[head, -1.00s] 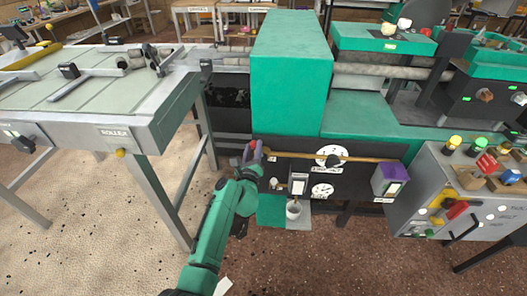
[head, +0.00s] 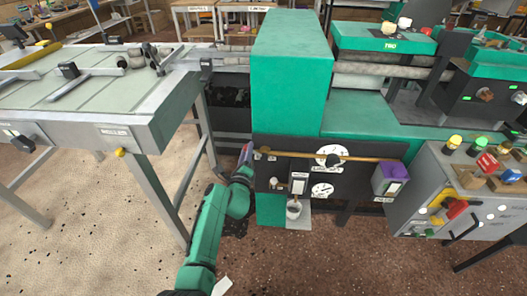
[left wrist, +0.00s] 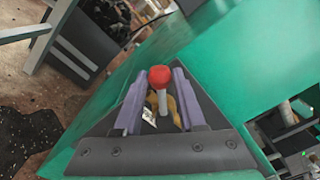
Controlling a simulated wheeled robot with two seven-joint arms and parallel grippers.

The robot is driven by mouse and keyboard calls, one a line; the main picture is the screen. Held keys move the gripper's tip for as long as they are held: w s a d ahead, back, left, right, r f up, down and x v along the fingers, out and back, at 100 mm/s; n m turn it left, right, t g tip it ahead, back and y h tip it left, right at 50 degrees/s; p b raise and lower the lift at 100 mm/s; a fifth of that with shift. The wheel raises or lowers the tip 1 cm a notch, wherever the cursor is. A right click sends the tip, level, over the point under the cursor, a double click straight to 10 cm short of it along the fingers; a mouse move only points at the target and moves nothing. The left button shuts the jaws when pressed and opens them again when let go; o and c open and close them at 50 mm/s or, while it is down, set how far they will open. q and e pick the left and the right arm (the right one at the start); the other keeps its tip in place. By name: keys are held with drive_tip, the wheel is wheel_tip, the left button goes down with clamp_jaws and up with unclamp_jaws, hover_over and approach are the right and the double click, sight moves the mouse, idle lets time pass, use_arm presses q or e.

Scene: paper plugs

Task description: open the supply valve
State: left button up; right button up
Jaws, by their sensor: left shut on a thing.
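The supply valve shows in the left wrist view as a lever with a red ball knob (left wrist: 160,77) on a pale stem, with brass parts behind it. My left gripper (left wrist: 160,95) has its purple fingers on both sides of this lever and is shut on it. In the head view my left gripper (head: 246,154) is at the left end of the brass pipe (head: 300,155), beside the black panel. The valve body is mostly hidden there by the gripper. My right gripper is in neither view.
The black panel carries two white gauges (head: 323,189) and a small cup (head: 293,211) below. A purple-topped box (head: 394,171) is at its right. A grey control cabinet (head: 455,195) stands further right. A roller table (head: 150,125) is at the left, with open floor below.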

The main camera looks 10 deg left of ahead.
use_arm(q)
drive_tip(key=shift+a+f+n, duration=0.3)
drive_tip(key=shift+f+n, duration=0.2)
drive_tip(key=shift+n, duration=0.4)
drive_tip(key=shift+f, duration=0.1)
drive_tip(key=f+n, duration=0.1)
drive_tip(key=n, duration=0.2)
drive_tip(key=shift+a+f+b, duration=0.3)
drive_tip(key=shift+f+b, duration=0.05)
drive_tip(key=shift+a+f+n+b, duration=0.1)
drive_tip(key=shift+f+n+b, duration=0.35)
drive_tip(key=shift+f+n, duration=0.55)
drive_tip(key=o, duration=1)
drive_tip(key=shift+r, duration=0.25)
